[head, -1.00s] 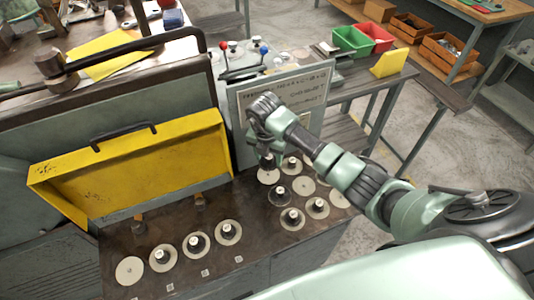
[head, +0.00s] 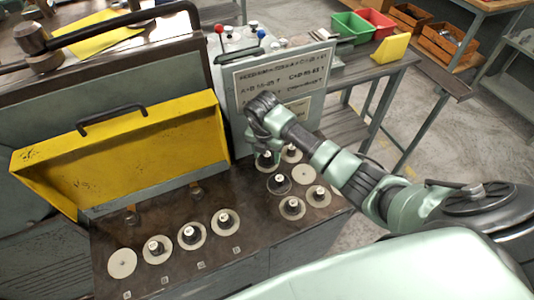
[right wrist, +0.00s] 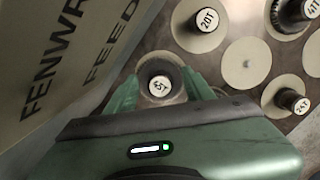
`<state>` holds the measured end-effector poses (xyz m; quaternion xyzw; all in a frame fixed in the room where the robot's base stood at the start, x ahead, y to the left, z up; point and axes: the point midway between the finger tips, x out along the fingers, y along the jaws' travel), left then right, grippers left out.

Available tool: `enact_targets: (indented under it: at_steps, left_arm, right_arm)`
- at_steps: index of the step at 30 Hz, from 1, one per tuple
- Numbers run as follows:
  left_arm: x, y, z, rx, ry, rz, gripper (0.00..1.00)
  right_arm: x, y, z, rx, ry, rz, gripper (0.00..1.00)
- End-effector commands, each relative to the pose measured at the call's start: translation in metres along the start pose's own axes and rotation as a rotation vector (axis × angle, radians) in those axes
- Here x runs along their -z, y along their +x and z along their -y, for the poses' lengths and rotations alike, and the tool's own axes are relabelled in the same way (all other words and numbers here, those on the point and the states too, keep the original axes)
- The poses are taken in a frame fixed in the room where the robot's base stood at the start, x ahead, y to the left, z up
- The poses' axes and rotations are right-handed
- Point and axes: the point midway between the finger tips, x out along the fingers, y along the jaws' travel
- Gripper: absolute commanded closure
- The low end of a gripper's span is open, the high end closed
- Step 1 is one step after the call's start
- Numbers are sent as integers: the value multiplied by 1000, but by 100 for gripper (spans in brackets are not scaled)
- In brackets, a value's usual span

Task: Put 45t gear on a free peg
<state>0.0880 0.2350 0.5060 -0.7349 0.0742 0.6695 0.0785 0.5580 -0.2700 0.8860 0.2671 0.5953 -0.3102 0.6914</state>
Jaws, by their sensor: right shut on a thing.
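My right gripper (head: 264,152) is over the back of the dark bench top, in front of the lettered sign plate. In the right wrist view my right gripper (right wrist: 162,90) has its two green fingers on either side of the dark knob of the 45t gear (right wrist: 160,86), shut on it. A pale disc shows around that knob; whether the gear touches the surface below cannot be told. A bare pale disc (right wrist: 246,63) with a small centre dot lies to its right, and it also shows in the head view (head: 303,174). My left gripper is not in view.
Knobbed gears marked 20T (right wrist: 205,20), 41T (right wrist: 296,12) and 24T (right wrist: 290,99) stand close by. Several more gears (head: 191,236) and another bare disc (head: 122,262) line the bench's front left. The sign plate (head: 285,85) and yellow open cover (head: 130,150) rise behind.

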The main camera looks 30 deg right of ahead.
Motion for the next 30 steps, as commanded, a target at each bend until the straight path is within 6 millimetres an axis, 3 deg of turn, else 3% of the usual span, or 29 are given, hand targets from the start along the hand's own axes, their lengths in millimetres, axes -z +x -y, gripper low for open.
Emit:
enact_targets:
  at_steps: [30]
  left_arm:
    - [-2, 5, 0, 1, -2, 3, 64]
  right_arm:
    - [0, 5, 0, -1, 0, 1, 100]
